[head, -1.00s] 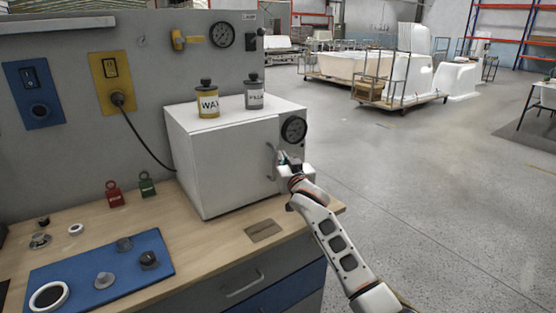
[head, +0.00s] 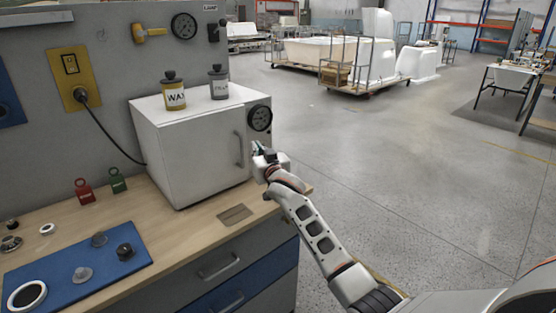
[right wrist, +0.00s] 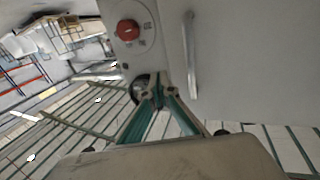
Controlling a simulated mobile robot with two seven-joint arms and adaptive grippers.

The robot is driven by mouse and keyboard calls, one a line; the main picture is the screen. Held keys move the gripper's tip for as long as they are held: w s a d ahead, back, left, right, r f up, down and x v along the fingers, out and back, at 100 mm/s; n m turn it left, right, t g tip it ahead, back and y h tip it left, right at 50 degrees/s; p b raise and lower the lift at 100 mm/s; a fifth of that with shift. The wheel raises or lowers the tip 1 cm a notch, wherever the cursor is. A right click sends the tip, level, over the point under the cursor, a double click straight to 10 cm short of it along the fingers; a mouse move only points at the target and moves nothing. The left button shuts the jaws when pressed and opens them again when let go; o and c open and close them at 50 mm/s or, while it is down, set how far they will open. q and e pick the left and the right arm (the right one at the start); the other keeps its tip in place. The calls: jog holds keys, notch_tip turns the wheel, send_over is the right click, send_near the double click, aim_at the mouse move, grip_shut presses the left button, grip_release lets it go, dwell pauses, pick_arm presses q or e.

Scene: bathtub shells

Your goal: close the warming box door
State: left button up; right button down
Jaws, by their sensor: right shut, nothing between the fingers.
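The warming box (head: 160,155) is a white cabinet on the wooden bench. Its door (head: 205,160), with a vertical bar handle (head: 238,149), looks flush with the front; I see no gap. In the right wrist view the handle (right wrist: 190,55) stands on the pale door face, beside a panel with a red knob (right wrist: 127,31). My right gripper (head: 262,152) is just right of the handle, in front of the panel below the dial, apart from the handle. In the right wrist view its fingertips (right wrist: 157,92) are together with nothing between. My left gripper is not in view.
A yellow wax can (head: 174,95) and a grey can (head: 218,85) stand on the box. A blue mat (head: 60,275) with small parts lies on the bench (head: 170,230). Red (head: 83,190) and green (head: 117,180) padlock-like items stand behind. The floor to the right is open.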

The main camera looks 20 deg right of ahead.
jog(key=s+d, duration=0.3)
jog(key=s, duration=0.7)
jog(key=s+a+f+n+g+y, duration=0.1)
jog(key=s+a+f+n+g, duration=0.15)
jog(key=s+f, duration=0.75)
jog(key=s+a+f+n+g+y, duration=0.1)
jog(key=s+a+f, duration=0.45)
jog(key=f, duration=0.95)
jog(key=s+a+f+g, duration=0.1)
jog(key=s+f, duration=0.3)
jog(key=s, duration=0.4)
jog(key=s+a+f+n+g+y, duration=0.1)
jog(key=s+f, duration=0.3)
jog(key=s, duration=0.3)
jog(key=s+a+f+g, duration=0.1)
jog(key=s+f, duration=0.3)
jog(key=s, duration=0.4)
jog(key=shift+s+y, duration=0.3)
jog(key=shift+s, duration=0.05)
